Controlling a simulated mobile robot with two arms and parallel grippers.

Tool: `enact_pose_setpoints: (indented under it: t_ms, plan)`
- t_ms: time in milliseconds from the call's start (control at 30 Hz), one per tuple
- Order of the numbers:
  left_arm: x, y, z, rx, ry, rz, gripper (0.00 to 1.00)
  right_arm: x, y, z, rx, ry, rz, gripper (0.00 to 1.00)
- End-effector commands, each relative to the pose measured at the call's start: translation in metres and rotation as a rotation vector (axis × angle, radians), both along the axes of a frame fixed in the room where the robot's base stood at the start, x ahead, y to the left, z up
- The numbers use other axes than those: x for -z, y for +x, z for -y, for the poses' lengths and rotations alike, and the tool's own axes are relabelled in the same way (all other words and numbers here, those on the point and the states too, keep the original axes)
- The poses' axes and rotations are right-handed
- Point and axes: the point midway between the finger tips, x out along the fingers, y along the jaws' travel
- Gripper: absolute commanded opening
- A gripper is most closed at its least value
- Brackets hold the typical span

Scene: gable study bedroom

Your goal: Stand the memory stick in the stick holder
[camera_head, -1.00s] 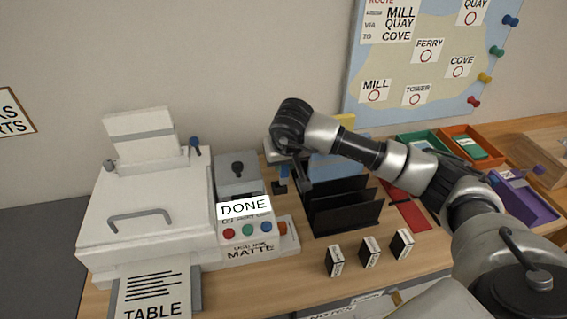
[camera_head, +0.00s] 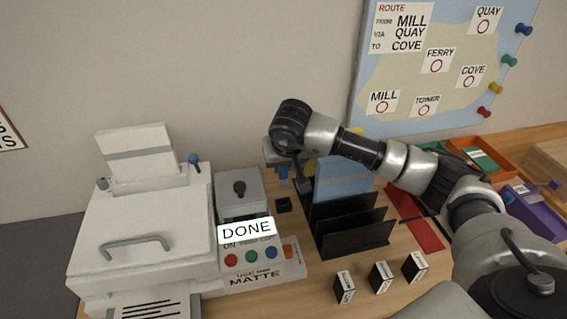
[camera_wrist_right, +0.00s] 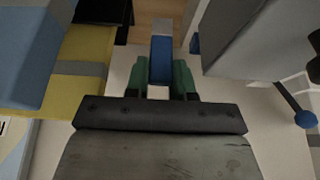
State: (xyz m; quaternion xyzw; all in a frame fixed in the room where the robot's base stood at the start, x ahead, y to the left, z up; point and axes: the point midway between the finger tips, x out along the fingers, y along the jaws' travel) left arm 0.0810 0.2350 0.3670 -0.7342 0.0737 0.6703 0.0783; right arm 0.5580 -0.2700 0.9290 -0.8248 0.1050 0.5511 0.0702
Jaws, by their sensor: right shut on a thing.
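The memory stick (camera_wrist_right: 161,62) is blue with a silver end and shows in the right wrist view between green finger pads. My right gripper (camera_wrist_right: 160,78) is shut on it, with the silver end pointing away from the palm. In the head view, the blue stick (camera_head: 283,173) is small and partly hidden by my right gripper (camera_head: 283,164). My left gripper is out of view.
A white printer (camera_head: 140,225) and a grey box (camera_head: 240,185) stand to the left. A control panel with a DONE sign (camera_head: 246,230) is in front. A black rack (camera_head: 355,238) stands close on the right. Several small labelled blocks (camera_head: 381,277) line the front.

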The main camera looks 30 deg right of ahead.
Motion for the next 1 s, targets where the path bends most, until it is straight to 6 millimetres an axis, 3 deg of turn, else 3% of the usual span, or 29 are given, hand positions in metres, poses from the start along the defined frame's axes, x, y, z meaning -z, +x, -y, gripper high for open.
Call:
enact_pose_setpoints:
  t_ms: [533, 1000]
  plan:
    - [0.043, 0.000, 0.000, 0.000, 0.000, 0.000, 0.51, 0.051, 0.000, 0.000, 0.001, 0.001, -0.001, 0.00]
    - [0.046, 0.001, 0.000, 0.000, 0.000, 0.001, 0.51, 0.057, 0.000, 0.000, 0.001, 0.001, -0.001, 0.00]
